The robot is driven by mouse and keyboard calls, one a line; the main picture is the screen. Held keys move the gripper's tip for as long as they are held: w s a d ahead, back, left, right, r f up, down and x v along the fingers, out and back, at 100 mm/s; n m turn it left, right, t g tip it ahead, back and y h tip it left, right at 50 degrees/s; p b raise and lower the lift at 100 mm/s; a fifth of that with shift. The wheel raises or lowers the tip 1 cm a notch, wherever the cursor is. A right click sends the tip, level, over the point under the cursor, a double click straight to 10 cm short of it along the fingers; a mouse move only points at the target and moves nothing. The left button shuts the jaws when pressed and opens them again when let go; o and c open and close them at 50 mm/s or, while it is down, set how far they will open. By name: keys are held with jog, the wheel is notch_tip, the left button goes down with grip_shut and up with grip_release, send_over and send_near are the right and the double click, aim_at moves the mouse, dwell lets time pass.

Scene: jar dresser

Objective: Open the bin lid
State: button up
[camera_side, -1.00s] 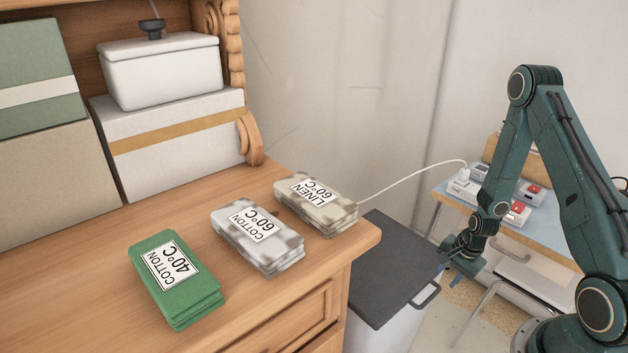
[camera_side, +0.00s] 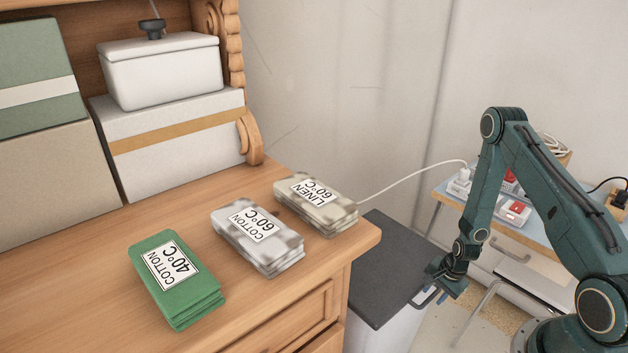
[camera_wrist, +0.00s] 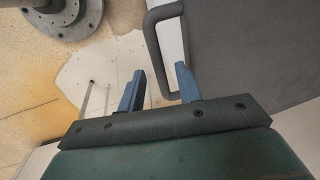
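The bin's dark grey lid (camera_side: 378,265) lies flat on the white bin (camera_side: 385,335), beside the dresser. Its handle (camera_side: 428,292) sticks out at the right edge, partly hidden by my gripper (camera_side: 436,293). In the wrist view, the lid (camera_wrist: 250,45) fills the upper right and the bar-shaped handle (camera_wrist: 155,45) shows ahead of my gripper (camera_wrist: 160,68). My two blue fingers are apart. The handle's near part appears between them in the picture; I cannot tell whether they touch it or how deep it sits.
A wooden dresser (camera_side: 85,255) stands left of the bin, with green (camera_side: 175,280), grey (camera_side: 257,237) and beige (camera_side: 316,205) labelled cloth stacks on top. A blue-topped table (camera_side: 452,192) with devices stands behind my arm. A white cable runs from the beige stack to it.

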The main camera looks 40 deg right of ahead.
jog(key=shift+f, duration=0.1)
jog(key=shift+c, duration=0.2)
grip_shut()
jog(key=shift+r, duration=0.2)
jog(key=shift+w+r, duration=0.15)
jog(key=shift+r, duration=0.4)
jog(key=w+r, duration=0.7)
jog(key=r, duration=0.6)
jog(key=w+r, duration=0.8)
jog(key=r, duration=0.4)
jog(key=w+r, duration=0.4)
jog(key=w, duration=0.5)
jog(key=w+r, duration=0.4)
jog(key=w, duration=0.6)
jog(key=shift+r, duration=0.2)
